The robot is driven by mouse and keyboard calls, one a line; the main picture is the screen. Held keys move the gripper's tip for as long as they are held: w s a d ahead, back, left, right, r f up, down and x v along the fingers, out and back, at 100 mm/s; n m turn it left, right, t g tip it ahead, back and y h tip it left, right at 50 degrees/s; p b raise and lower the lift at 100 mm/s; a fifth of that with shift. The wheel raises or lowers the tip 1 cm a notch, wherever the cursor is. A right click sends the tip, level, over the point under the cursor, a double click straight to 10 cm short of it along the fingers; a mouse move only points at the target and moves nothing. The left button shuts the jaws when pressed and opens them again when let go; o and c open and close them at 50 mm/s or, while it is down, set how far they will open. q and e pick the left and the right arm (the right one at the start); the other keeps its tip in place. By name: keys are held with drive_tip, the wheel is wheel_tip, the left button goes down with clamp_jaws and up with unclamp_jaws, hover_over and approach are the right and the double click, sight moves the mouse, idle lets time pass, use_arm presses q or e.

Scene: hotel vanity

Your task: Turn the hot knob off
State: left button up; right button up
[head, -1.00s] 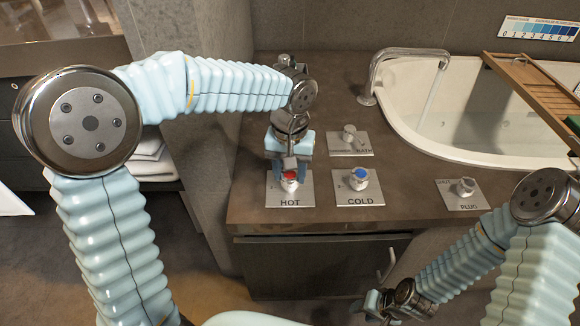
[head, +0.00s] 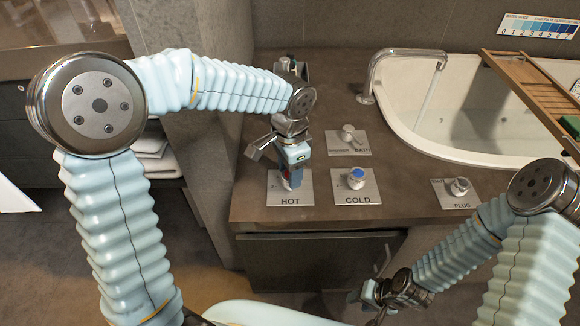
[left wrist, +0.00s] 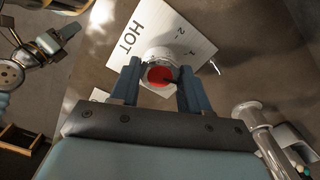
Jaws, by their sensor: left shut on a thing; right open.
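The hot knob has a red cap and stands on a metal plate marked HOT (head: 290,201). In the left wrist view the hot knob (left wrist: 160,75) sits between the two blue fingers of my left gripper (left wrist: 155,82). In the head view my left gripper (head: 291,180) points down over the HOT plate, shut on the knob and mostly hiding it. My right gripper (head: 370,300) hangs open and empty, low in front of the cabinet. A thin stream of water runs from the spout (head: 405,55) into the tub.
The cold knob (head: 356,178) with a blue cap stands right of the hot one. The shower/bath selector (head: 347,134) is behind, and the plug knob (head: 459,187) is further right. A white tub (head: 400,95) with a wooden tray (head: 530,80) fills the back right.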

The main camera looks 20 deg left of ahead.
use_arm(q)
drive_tip(key=shift+r+m+p, duration=0.1)
drive_tip(key=shift+m+p, duration=0.25)
drive_tip(key=shift+m, duration=0.95)
drive_tip(key=o, duration=1.1)
drive_tip(key=shift+c, duration=0.2)
wheel_tip(320, 180, up, 14)
drive_tip(key=p, duration=0.1)
drive_tip(key=shift+f, duration=0.2)
